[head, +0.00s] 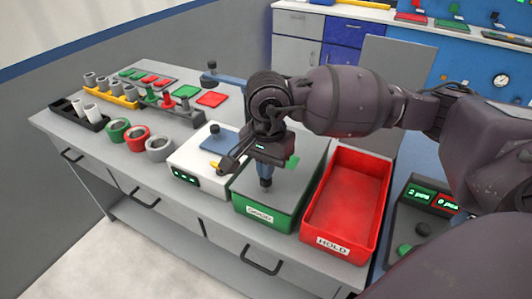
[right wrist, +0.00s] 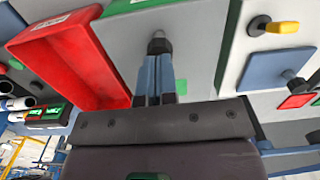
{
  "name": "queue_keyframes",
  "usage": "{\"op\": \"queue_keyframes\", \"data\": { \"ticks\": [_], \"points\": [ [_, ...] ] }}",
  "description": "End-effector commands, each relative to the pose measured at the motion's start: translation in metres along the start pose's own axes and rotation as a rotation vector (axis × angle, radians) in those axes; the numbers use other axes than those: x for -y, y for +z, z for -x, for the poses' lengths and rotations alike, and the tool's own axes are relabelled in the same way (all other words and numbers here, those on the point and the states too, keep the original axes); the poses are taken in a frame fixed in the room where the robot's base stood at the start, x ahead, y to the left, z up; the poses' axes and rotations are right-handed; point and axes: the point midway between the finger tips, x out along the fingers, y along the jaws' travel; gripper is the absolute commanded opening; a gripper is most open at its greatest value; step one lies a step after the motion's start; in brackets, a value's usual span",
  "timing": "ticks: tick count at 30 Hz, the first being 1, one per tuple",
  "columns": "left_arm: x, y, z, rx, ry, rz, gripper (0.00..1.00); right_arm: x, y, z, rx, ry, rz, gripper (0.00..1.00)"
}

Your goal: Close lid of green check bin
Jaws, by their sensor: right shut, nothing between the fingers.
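The green bin (head: 262,214) stands near the front edge of the counter with a white label on its front. Its grey lid (head: 290,185) lies flat over the top and looks closed; any small gap along the edges cannot be told. The lid fills the upper middle of the right wrist view (right wrist: 190,60). My right gripper (head: 265,183) is shut and empty, fingers pointing down at the lid. In the right wrist view, its blue fingers (right wrist: 154,95) are at the lid's dark knob (right wrist: 158,43); I cannot tell whether they touch. My left gripper is not in view.
A red HOLD bin (head: 345,195) stands open and empty right of the green bin. A white box (head: 200,165) with a yellow-handled switch is on its left. Green, red and grey rings (head: 136,138) and racks of pipes (head: 108,92) lie further left.

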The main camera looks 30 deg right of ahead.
Motion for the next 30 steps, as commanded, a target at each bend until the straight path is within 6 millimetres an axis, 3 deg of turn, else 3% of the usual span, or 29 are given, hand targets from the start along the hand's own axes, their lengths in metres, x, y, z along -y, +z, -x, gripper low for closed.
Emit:
{"op": "queue_keyframes", "data": {
  "ticks": [15, 22, 30],
  "points": [
    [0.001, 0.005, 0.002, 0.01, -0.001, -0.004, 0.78, 0.0, 0.0, -0.007, 0.0, 0.0, 0.0, 0.0],
    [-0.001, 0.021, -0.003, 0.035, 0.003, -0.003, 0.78, -0.001, 0.003, -0.031, 0.005, 0.009, 0.0, 0.0],
    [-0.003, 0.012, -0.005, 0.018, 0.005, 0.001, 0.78, -0.001, 0.005, -0.038, 0.012, 0.012, -0.002, 0.0]
  ]
}}
